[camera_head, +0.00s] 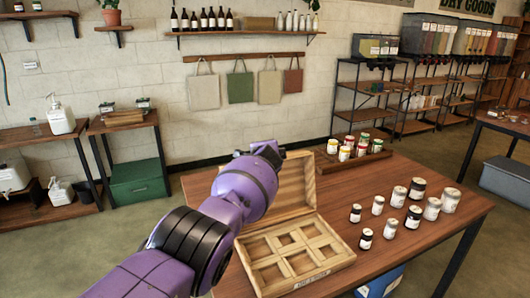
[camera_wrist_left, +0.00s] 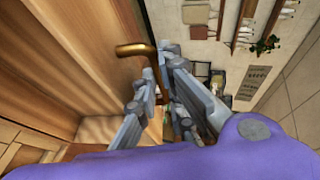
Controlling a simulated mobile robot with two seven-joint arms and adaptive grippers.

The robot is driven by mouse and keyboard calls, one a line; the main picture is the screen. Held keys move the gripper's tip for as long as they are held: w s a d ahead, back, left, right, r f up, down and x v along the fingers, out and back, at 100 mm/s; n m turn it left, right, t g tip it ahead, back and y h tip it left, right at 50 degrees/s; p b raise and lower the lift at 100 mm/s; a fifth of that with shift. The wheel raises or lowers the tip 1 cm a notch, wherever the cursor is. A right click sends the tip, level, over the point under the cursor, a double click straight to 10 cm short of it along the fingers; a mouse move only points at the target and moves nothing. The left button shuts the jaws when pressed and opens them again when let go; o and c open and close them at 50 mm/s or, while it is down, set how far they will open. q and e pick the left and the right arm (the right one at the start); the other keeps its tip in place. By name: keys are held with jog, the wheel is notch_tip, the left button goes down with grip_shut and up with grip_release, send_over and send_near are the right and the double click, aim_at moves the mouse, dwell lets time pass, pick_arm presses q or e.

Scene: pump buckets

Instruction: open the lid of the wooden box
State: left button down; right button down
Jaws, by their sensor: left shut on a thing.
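The wooden box (camera_head: 323,262) stands on the table, its base divided into several square compartments. Its lid (camera_head: 297,188) is raised and stands roughly upright at the back of the base, partly hidden by my purple left arm. My left gripper (camera_head: 278,151) is at the lid's top edge in the head view. My right gripper is not in view.
Several small jars (camera_head: 396,196) stand on the table (camera_head: 424,250) right of the box. A wooden tray (camera_head: 354,160) of jars is behind it. A blue container (camera_head: 380,287) is below the table. The table between box and jars is clear.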

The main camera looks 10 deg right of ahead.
pick_arm(q)
jog(key=shift+r, duration=0.25)
jog(key=c, duration=1.8)
grip_release()
jog(key=shift+c, duration=0.2)
jog(key=shift+f, duration=0.1)
jog(key=shift+s+d, duration=0.2)
jog(key=shift+s, duration=0.4)
jog(key=shift+s+a+r, duration=0.3)
jog(key=shift+s+a, duration=0.05)
jog(key=shift+s, duration=0.25)
jog(key=v, duration=0.9)
jog(key=shift+s+r, duration=0.2)
jog(key=shift+s, duration=0.05)
